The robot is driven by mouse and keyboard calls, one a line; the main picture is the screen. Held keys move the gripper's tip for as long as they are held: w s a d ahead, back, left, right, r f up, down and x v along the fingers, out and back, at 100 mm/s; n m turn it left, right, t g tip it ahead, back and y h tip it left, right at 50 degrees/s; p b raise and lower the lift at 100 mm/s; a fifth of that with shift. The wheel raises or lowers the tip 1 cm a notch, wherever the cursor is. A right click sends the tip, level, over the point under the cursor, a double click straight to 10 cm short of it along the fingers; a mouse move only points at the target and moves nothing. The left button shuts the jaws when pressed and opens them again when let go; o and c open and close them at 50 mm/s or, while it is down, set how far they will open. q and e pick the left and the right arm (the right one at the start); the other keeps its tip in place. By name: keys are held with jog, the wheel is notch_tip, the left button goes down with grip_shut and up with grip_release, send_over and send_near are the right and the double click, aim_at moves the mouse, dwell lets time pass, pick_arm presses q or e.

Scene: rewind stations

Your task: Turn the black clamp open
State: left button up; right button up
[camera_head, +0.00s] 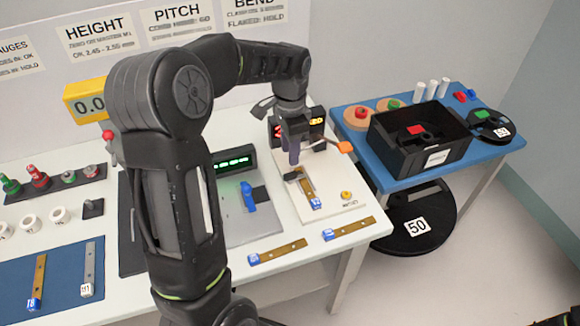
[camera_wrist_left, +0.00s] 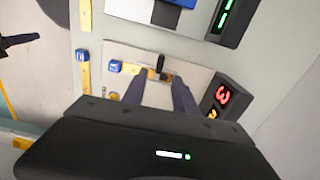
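The black clamp (camera_head: 294,175) sits across the far end of a brass strip (camera_head: 306,188) with a blue end, on a cream board. In the left wrist view the clamp (camera_wrist_left: 162,68) shows as a dark upright bar just beyond my fingertips. My left gripper (camera_head: 293,151) points down over the clamp in the head view. In its wrist view the two fingers (camera_wrist_left: 160,92) stand apart with nothing visibly held between them. I cannot tell whether they touch the clamp. A dark part at the lower right corner of the head view may be my right arm; its fingers do not show clearly.
An orange-tipped lever (camera_head: 345,147) and a red-digit display (camera_head: 316,124) flank the clamp. Two loose brass strips (camera_head: 280,251) (camera_head: 350,228) lie near the front edge. A blue table (camera_head: 357,111) with a black bin (camera_head: 420,148) stands right.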

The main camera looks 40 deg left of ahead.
aim_at(290, 173)
pick_arm(q)
jog(key=shift+f+p, duration=0.65)
jog(key=shift+f, duration=3.25)
jog(key=shift+c, duration=0.5)
grip_shut()
